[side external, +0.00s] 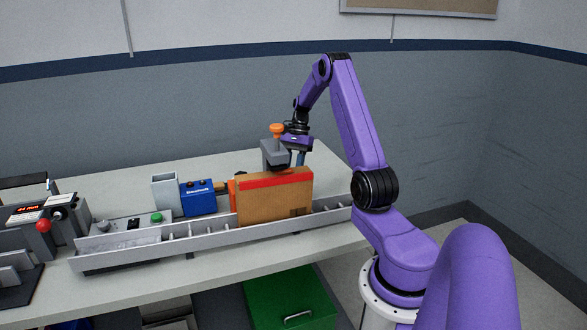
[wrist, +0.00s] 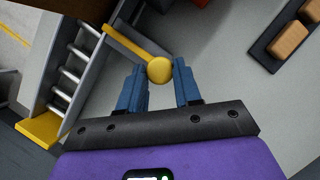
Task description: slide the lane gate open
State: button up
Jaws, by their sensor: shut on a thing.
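The lane gate shows in the wrist view as a yellow bar (wrist: 124,43) with a round yellow knob (wrist: 159,70) at its end. The bar reaches from the knob to the side of a grey roller lane (wrist: 75,62). My gripper (wrist: 158,82) has its blue fingers on either side of the knob and is shut on it. In the side external view my gripper (side external: 301,158) points down behind a brown carton with a red stripe (side external: 272,204). The carton hides the gate there.
The long grey lane (side external: 215,240) runs along the table front. A blue box (side external: 198,197), a grey bin (side external: 164,190) and a grey block with an orange knob (side external: 275,153) stand behind it. The wrist view shows a dark tray (wrist: 268,48) with brown blocks at upper right.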

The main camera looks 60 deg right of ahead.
jog(key=o, duration=1)
jog(key=shift+w+d+r, duration=0.1)
jog(key=shift+w+d, duration=0.15)
jog(key=shift+o, duration=0.2)
jog(key=shift+s+a, duration=0.1)
jog(key=v, duration=1.7)
jog(key=shift+r, duration=0.25)
dwell(3.8)
